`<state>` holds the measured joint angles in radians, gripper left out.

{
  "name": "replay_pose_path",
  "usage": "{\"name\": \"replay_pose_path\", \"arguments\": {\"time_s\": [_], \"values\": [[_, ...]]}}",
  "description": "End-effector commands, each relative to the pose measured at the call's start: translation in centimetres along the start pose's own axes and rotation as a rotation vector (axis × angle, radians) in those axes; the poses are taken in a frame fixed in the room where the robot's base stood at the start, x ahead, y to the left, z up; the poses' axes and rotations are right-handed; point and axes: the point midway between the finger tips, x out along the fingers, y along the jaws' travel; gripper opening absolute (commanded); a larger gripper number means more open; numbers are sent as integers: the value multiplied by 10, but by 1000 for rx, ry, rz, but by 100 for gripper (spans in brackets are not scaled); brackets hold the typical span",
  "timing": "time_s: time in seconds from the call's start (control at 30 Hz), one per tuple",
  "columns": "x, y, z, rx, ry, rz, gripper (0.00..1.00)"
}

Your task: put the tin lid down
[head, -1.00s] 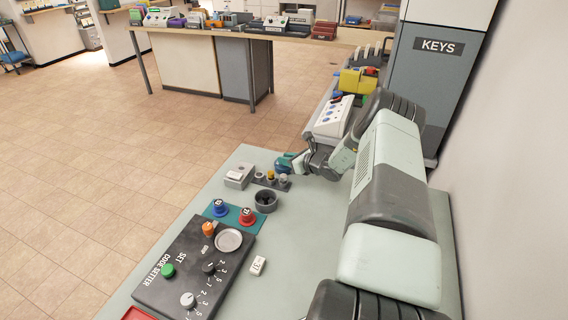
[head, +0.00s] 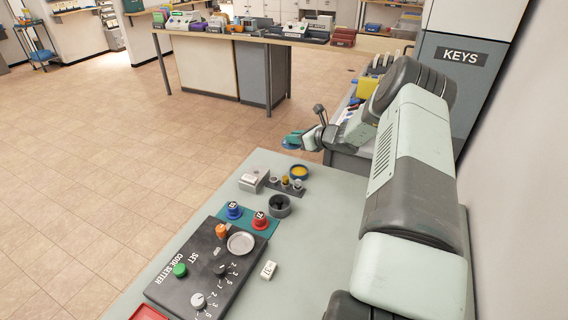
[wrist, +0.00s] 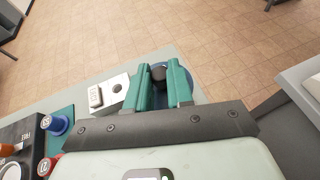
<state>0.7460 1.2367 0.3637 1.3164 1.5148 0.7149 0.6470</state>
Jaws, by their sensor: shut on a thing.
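My gripper (head: 294,138) is shut on the dark knob (wrist: 158,73) of the blue tin lid (head: 290,146). In the wrist view the lid's blue rim (wrist: 188,78) shows beside and beyond the teal fingers (wrist: 160,82).
A white-grey box (head: 252,181), a rack of small pegs (head: 287,184) and a dark round cup (head: 279,206) stand near the tin. The code setter panel (head: 207,268) lies in front. The grey-green table (head: 318,225) is clear right of the cup.

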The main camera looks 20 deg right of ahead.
Motion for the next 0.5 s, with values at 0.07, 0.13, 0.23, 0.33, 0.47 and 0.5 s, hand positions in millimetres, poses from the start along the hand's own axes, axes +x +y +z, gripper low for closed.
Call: {"name": "replay_pose_path", "arguments": {"time_s": [0.07,0.13,0.23,0.33,0.47,0.5], "values": [[20,5,6,-30,-1,63,0],[34,9,8,-53,0,118,0],[49,16,8,-78,-2,185,0],[59,20,6,-96,-1,230,0],[67,24,0,-106,0,262,0],[69,25,-5,-108,0,265,0]]}}
